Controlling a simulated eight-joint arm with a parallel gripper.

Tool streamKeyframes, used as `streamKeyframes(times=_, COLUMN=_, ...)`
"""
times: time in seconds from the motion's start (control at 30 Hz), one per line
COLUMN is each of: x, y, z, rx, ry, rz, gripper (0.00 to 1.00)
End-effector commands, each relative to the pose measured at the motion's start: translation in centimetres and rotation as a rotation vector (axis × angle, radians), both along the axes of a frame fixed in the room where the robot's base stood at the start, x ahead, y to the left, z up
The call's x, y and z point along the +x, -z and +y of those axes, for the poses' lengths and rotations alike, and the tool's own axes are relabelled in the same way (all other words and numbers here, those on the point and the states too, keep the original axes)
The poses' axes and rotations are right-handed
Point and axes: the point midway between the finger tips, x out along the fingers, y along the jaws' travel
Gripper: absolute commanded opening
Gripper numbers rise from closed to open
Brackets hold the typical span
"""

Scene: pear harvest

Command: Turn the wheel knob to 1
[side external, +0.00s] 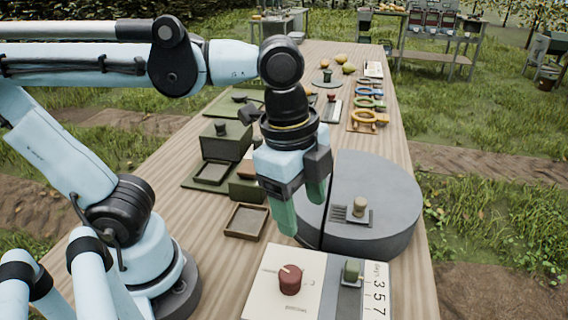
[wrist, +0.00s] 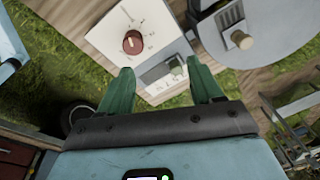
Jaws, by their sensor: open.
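A round red knob (side external: 290,279) with a pale pointer line stands on a cream panel (side external: 259,302) at the near end of the table. The knob also shows in the wrist view (wrist: 132,42), up and left of my fingertips, with small dark marks around it too small to read. My gripper (side external: 300,210), with green fingers, is open and empty. It hangs above the table, higher than the panel and beyond the knob in the side view. In the wrist view my fingertips (wrist: 160,72) are spread apart and do not touch the knob.
Right of the knob are a grey strip with a green knob (side external: 351,270) and a card reading 3 5 7 (side external: 377,293). A large grey round block (side external: 395,200) bears a small beige knob (side external: 360,207). Green boxes (side external: 225,141) and a small brown tray (side external: 246,221) stand left.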

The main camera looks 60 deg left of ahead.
Motion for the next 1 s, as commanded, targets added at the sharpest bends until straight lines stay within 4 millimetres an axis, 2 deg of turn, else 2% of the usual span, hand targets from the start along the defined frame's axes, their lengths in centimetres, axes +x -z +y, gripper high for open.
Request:
streamKeyframes(times=0.03, x=-0.9, y=-0.6, z=-0.9, rx=0.027, ry=0.112, rz=0.033, gripper=0.65)
streamKeyframes(times=0.13, x=-2.2, y=-1.5, z=-1.8, rx=0.066, ry=0.271, rz=0.084, gripper=0.65)
streamKeyframes(times=0.23, x=-2.9, y=-1.8, z=-2.2, rx=0.085, ry=0.35, rz=0.109, gripper=0.65)
streamKeyframes(times=0.37, x=-3.0, y=-1.3, z=-2.3, rx=0.09, ry=0.37, rz=0.116, gripper=0.65)
streamKeyframes(times=1.0, x=-2.9, y=6.7, z=-2.2, rx=0.087, ry=0.363, rz=0.113, gripper=0.65)
